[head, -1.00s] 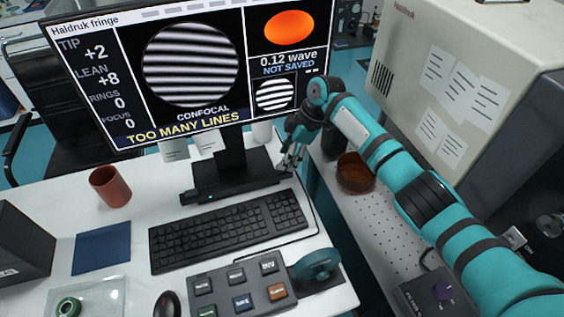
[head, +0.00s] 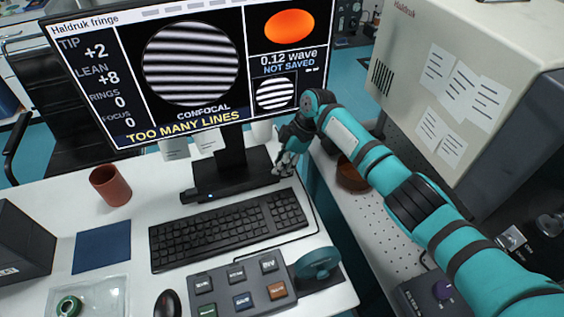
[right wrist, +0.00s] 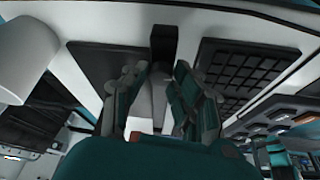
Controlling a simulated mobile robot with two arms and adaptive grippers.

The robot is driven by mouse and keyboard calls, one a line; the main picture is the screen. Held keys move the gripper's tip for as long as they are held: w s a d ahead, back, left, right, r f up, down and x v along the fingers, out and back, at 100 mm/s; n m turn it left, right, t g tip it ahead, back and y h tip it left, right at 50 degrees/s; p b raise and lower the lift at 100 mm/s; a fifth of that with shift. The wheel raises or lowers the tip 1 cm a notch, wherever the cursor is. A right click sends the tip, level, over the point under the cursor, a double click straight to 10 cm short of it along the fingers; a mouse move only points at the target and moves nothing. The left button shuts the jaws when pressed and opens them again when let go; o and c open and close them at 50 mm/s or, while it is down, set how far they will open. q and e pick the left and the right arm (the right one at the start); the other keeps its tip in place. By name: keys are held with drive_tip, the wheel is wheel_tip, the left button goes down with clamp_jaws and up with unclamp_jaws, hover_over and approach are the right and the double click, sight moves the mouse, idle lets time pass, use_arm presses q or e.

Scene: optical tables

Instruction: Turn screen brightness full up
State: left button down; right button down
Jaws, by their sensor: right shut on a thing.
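The monitor (head: 190,70) is lit and shows striped fringe patterns and the words "TOO MANY LINES". A low black bar (head: 230,189) lies along the front of its foot, with a small blue light near its left end. My right gripper (head: 281,172) is at the right end of this bar, shut on it. In the right wrist view the bar (right wrist: 163,42) runs toward the gap between my fingers (right wrist: 154,82). The fingers hide most of what they grip. My left gripper is out of view.
A black keyboard (head: 230,230) lies just in front of the bar. A button box (head: 240,288) with a teal wheel (head: 317,263) is nearer. A red-brown cup (head: 110,185) stands at the left. A brown bowl (head: 352,175) is right of my gripper, partly behind my arm.

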drive_tip(key=shift+r+m+p, duration=0.15)
drive_tip(key=shift+m+p, duration=0.25)
drive_tip(key=shift+p, duration=0.3)
drive_tip(key=m+t+p, duration=0.1)
drive_tip(key=m+p, duration=0.2)
drive_tip(key=m+t+p, duration=0.1)
drive_tip(key=m+p, duration=0.1)
drive_tip(key=p, duration=0.2)
drive_tip(key=shift+s+r+m+h, duration=0.15)
drive_tip(key=shift+m+h, duration=0.15)
drive_tip(key=shift+m, duration=0.1)
drive_tip(key=m+t+p, duration=0.1)
drive_tip(key=m+p, duration=0.1)
drive_tip(key=shift+a+m+h+p, duration=0.1)
drive_tip(key=shift+m+h+p, duration=0.2)
drive_tip(key=shift+m, duration=0.1)
drive_tip(key=shift+f+m+t+p, duration=0.2)
drive_tip(key=shift+m+t+p, duration=0.2)
drive_tip(key=shift+m+p, duration=0.25)
drive_tip(key=shift+m+h, duration=0.25)
drive_tip(key=shift+h, duration=0.05)
drive_tip(key=c, duration=1.1)
unclamp_jaws()
drive_tip(key=v, duration=1.2)
